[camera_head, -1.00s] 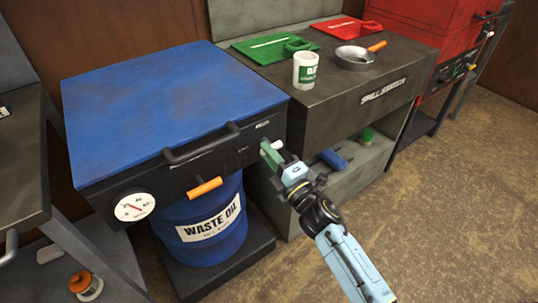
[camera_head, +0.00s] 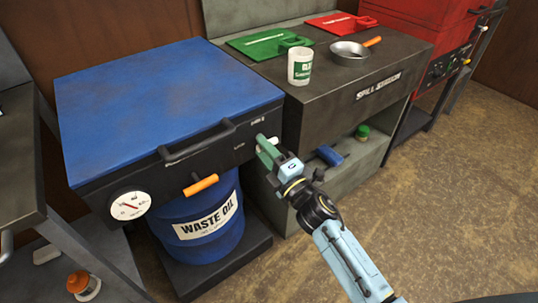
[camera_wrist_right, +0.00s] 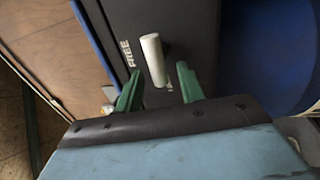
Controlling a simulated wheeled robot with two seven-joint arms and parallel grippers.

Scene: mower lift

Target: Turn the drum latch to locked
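The drum latch (camera_head: 272,141) is a short, pale grey handle on the right end of the dark front panel under the blue lid. In the right wrist view the latch (camera_wrist_right: 154,58) stands near the printed word "FREE". My right gripper (camera_head: 266,149) is at the latch, with its green fingers beside it. In the right wrist view the gripper (camera_wrist_right: 158,85) is open, one finger on each side of the latch's near end, with gaps showing. The blue waste oil drum (camera_head: 207,245) stands below the panel. My left gripper is not in view.
An orange handle (camera_head: 201,185) and a white dial (camera_head: 131,205) are on the same panel, left of the latch. A black lid handle (camera_head: 198,144) is above. The spill station (camera_head: 345,105) with a mug (camera_head: 301,67) stands close on the right. The floor in front is clear.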

